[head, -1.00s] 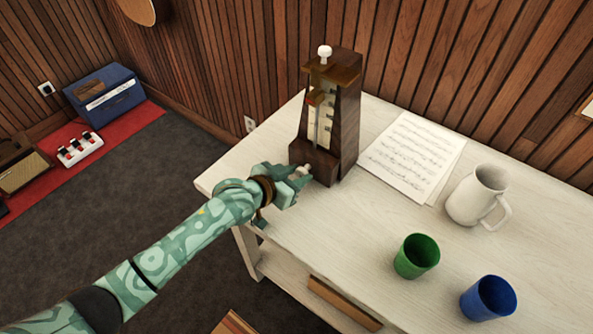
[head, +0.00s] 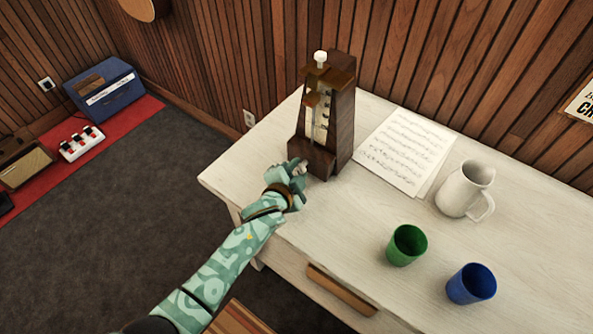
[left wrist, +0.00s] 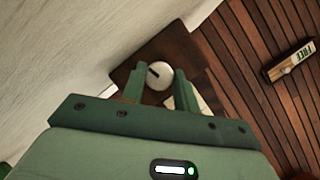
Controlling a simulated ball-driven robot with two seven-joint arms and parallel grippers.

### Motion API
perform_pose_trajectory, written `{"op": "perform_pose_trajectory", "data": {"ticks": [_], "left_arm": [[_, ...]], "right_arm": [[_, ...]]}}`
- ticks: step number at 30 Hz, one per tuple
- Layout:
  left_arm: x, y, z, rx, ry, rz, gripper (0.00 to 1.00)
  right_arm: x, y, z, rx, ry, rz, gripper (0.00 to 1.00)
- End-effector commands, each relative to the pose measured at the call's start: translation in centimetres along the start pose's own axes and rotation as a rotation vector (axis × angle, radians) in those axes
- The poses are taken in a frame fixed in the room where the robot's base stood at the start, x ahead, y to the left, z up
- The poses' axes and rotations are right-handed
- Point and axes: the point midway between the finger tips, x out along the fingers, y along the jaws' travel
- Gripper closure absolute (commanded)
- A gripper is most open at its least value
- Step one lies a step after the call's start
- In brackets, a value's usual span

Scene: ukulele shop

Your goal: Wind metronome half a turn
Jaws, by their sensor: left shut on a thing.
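The dark wooden metronome (head: 342,108) stands upright on the white table, with a pale scale, a pendulum rod and a white knob on top. My left gripper (head: 298,168) is at the low front left of its base, shut on the winding knob. In the left wrist view, the fingers of my left gripper (left wrist: 160,86) sit on either side of the round pale winding knob (left wrist: 159,73), which has a dark slot mark. In the head view the gripper largely hides this knob. My right gripper is not in view.
Sheet music (head: 402,150) lies right of the metronome on the white table (head: 330,225). A white pitcher (head: 462,190), a green cup (head: 407,245) and a blue cup (head: 471,284) stand farther right. A wooden wall is close behind. The tabletop in front of the metronome is clear.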

Motion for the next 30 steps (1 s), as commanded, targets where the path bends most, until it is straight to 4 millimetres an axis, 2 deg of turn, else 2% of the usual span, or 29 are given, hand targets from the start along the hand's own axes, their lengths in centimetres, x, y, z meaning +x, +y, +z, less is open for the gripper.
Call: {"op": "perform_pose_trajectory", "data": {"ticks": [1, 9, 24, 25, 26, 27, 30], "left_arm": [[0.02, 0.48, 0.19, 0.017, -0.005, -0.003, 0.93], [-0.02, 0.43, 0.13, 0.092, -0.016, -0.036, 0.93], [-0.04, 0.41, 0.11, 0.107, -0.019, -0.041, 0.93], [-0.04, 0.41, 0.11, 0.107, -0.019, -0.041, 0.62], [-0.04, 0.39, 0.11, 0.107, -0.019, -0.042, 0.53], [-0.03, 0.36, 0.1, 0.107, -0.018, -0.042, 0.49], [-0.03, 0.28, 0.06, 0.106, -0.018, -0.043, 0.49]], "right_arm": [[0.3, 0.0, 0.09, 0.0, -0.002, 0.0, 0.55], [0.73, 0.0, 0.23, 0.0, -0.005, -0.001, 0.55], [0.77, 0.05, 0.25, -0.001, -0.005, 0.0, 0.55], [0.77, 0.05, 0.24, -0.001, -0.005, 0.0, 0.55], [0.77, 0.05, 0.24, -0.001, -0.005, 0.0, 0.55], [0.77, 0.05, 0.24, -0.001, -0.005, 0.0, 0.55], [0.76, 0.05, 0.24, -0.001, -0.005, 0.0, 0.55]]}}
